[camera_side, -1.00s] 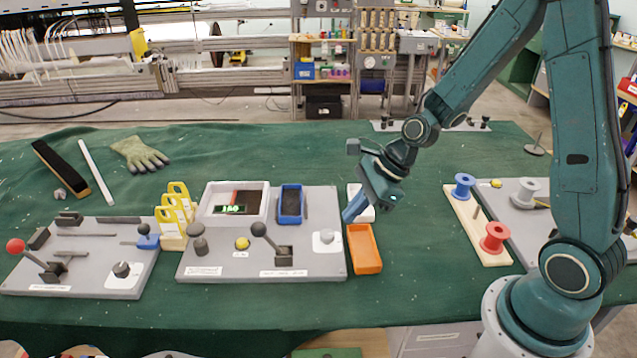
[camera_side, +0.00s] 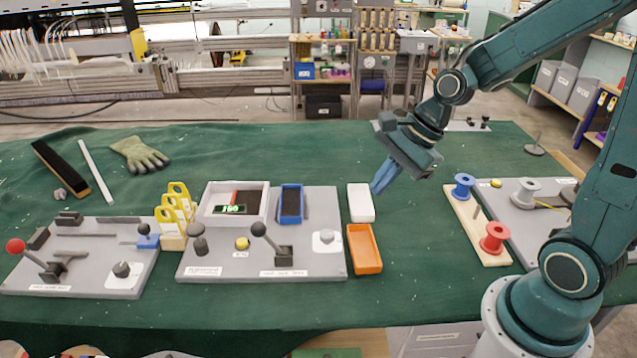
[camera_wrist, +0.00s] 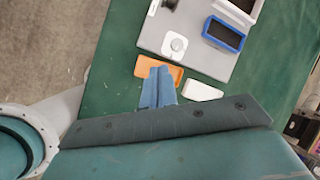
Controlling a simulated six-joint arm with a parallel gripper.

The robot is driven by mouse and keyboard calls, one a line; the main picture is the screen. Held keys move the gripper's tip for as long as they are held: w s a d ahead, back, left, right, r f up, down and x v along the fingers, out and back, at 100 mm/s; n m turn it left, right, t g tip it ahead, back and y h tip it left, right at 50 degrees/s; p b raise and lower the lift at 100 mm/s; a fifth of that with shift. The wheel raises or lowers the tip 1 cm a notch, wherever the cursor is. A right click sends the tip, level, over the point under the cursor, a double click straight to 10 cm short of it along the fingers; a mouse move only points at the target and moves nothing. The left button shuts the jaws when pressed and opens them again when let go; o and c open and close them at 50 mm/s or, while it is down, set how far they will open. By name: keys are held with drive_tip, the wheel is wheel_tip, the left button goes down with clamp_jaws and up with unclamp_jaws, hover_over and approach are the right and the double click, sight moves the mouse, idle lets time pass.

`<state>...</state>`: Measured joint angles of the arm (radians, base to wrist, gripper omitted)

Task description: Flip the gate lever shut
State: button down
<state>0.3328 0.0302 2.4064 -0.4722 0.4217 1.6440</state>
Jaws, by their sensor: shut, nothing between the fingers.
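A lever with a black ball knob (camera_side: 259,230) stands on the middle grey panel (camera_side: 215,258), its stem leaning left from a dark bracket. A lever with a red ball knob (camera_side: 15,246) leans left on the left grey panel (camera_side: 90,283). The labels are too small to read, so I cannot tell which is the gate lever. My gripper (camera_side: 377,188), with blue fingers, is shut and empty, in the air right of the middle panel, apart from both levers. In the wrist view its fingers (camera_wrist: 158,74) are together, overlapping the orange tray.
An orange tray (camera_side: 365,266) and a white box (camera_side: 360,203) lie right of the middle panel. Yellow-topped pieces (camera_side: 178,190) stand between the panels. Red and blue spools (camera_side: 492,236) stand on a wooden board at right. The green cloth between tray and board is clear.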

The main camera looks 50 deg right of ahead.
drive_tip(key=s+r+n+h, duration=0.2)
drive_tip(key=s+r+n, duration=0.4)
drive_tip(key=n, duration=0.4)
drive_tip(key=shift+a+r+t, duration=0.15)
drive_tip(key=shift+t, duration=0.15)
drive_tip(key=shift+s+r, duration=0.1)
idle(0.4)
drive_tip(key=s+r+n+t+h, duration=0.1)
drive_tip(key=s+r+n, duration=0.3)
drive_tip(key=s+n, duration=0.4)
drive_tip(key=shift+s+d+r+n+h, duration=0.2)
drive_tip(key=shift+d+n+h, duration=0.25)
drive_tip(key=shift+n, duration=0.45)
